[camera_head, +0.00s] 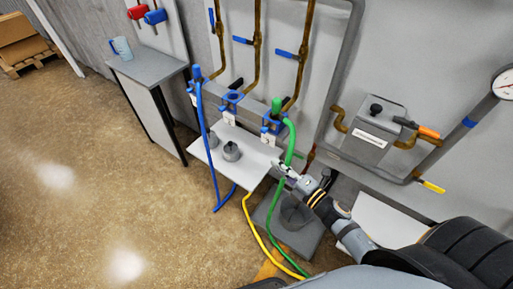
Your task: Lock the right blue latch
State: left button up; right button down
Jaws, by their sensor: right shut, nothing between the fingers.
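A row of blue latch fittings sits at the lower ends of the brown pipes on the grey wall. The right blue latch (270,129) is beside the green hose connector (277,106); its small parts are too small to tell whether it is locked. The middle blue fitting (231,97) has no hose in it. The left one holds a blue hose connector (197,73). My right gripper (283,168) is shut and empty, below and slightly right of the right latch, apart from it, near the green hose. My left gripper is out of view.
A white shelf (205,149) with grey weights stands below the latches. Green (290,140), blue (208,150) and yellow (250,215) hoses hang nearby. A grey box (373,130) is on the wall at right.

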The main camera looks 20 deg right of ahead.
aim_at(267, 127)
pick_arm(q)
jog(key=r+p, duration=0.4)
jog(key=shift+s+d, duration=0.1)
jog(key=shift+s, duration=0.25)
pick_arm(e)
jog(key=w, duration=1.2)
jog(key=shift+a, duration=0.35)
